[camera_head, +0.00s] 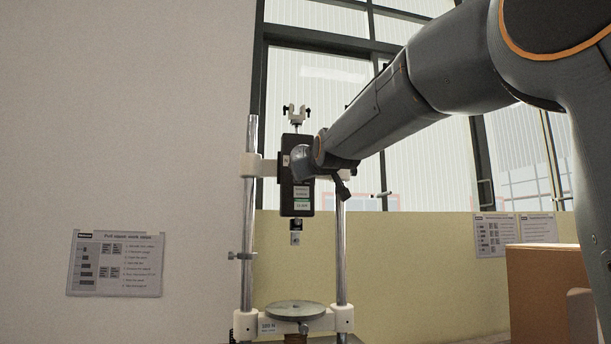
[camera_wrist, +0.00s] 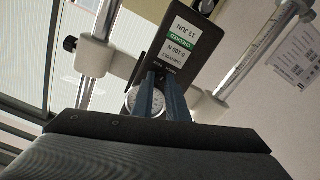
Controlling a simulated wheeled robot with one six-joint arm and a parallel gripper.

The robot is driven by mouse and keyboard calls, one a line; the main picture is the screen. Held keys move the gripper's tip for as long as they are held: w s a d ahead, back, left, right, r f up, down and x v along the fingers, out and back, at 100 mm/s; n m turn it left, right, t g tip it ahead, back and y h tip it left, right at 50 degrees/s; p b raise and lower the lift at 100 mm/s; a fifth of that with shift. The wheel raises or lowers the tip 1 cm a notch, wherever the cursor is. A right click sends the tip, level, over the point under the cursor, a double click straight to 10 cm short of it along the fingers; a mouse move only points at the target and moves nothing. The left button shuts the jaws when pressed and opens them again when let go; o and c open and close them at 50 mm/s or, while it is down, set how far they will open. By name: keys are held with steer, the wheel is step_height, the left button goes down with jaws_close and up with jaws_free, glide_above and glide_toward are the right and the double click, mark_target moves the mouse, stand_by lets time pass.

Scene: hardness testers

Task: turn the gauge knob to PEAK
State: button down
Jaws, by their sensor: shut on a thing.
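The black force gauge (camera_head: 297,200) hangs upright on the test stand, with a green-and-white label on its front. In the wrist view the gauge (camera_wrist: 168,80) appears tilted, with its label upside down. My gripper (camera_head: 301,165) is at the upper part of the gauge's front. In the wrist view its two blue-grey fingers (camera_wrist: 160,92) are shut on the gauge knob, which they mostly hide. Part of a round white dial with marks (camera_wrist: 130,103) shows beside the left finger. The knob's pointer and the PEAK mark cannot be made out.
The stand's two chrome posts (camera_head: 341,250) flank the gauge. A round plate (camera_head: 295,309) lies below on the stand's base. A clamp (camera_head: 242,256) sticks out from the left post. An instruction sheet (camera_head: 116,264) hangs on the left wall. A brown box (camera_head: 540,285) stands at right.

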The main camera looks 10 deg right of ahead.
steer(key=c, duration=1.7)
jaws_free()
steer(key=shift+c, duration=0.2)
steer(key=s+b, duration=0.3)
steer(key=s, duration=0.5)
